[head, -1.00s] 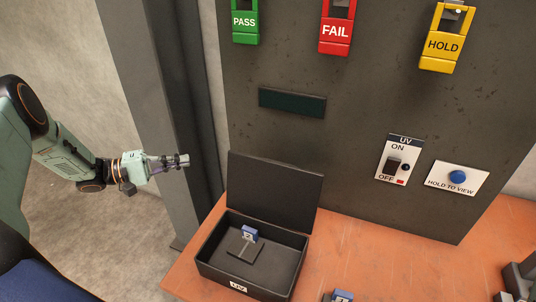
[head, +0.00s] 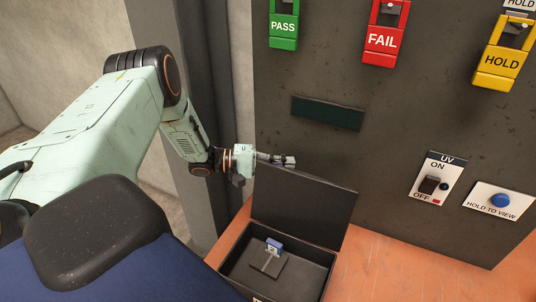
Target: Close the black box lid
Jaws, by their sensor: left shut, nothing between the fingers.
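The black box (head: 318,271) stands on the orange table, partly cut off by the bottom edge of the view. Its black lid (head: 305,208) is open and stands up at the back, leaning toward the dark panel. A small blue-topped piece on a dark base (head: 268,262) sits inside the box. My left gripper (head: 291,161) is shut and empty. My right gripper is not in view.
A dark upright panel (head: 400,150) rises behind the box. It carries green PASS (head: 283,27), red FAIL (head: 382,39) and yellow HOLD (head: 501,61) holders, a UV switch (head: 429,184) and a blue button (head: 501,200). The table (head: 385,270) is clear right of the box.

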